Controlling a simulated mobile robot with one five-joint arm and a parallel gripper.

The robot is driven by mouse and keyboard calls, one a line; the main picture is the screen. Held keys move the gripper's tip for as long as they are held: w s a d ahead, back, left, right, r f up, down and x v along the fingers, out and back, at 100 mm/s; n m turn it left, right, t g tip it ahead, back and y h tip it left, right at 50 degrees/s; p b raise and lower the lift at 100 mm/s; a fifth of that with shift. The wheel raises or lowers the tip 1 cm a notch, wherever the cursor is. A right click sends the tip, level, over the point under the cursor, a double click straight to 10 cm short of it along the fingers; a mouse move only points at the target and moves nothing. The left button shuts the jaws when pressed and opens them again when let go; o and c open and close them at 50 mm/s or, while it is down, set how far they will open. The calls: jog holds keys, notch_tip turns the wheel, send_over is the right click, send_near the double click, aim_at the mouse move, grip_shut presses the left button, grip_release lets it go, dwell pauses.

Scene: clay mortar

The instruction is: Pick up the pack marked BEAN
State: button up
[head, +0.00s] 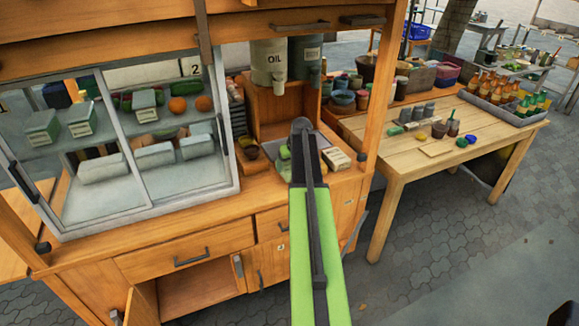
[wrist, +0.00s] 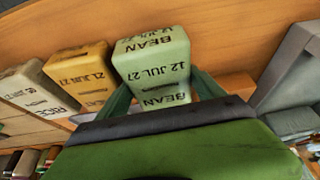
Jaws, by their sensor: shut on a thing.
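The pack marked BEAN (wrist: 150,58) is a pale green block with dark print reading BEAN and 12 JUL 27, seen upside down in the wrist view. My gripper (wrist: 163,92) has its dark green fingers on either side of this pack and is shut on it. Whether the pack touches the surface beneath cannot be told. In the head view, my green arm reaches to the cart's counter and hides the fingertips and much of the spot around them.
A yellow pack (wrist: 78,75) dated 21 JUL 27 and a white pack marked RICE (wrist: 35,90) stand left of it in the wrist view. The glass case (head: 130,140) is left of my arm, the OIL dispenser (head: 268,62) behind. A wooden table (head: 470,130) stands right.

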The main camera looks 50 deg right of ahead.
jog(key=r+p, duration=0.1)
jog(key=r, duration=0.1)
jog(key=r+p, duration=0.1)
jog(key=r, duration=0.1)
jog(key=shift+s+p, duration=0.3)
jog(key=shift+p, duration=0.05)
jog(key=s+r+p, duration=0.5)
jog(key=s, duration=0.6)
jog(key=shift+a+r+p, duration=0.3)
jog(key=shift+a+p, duration=0.05)
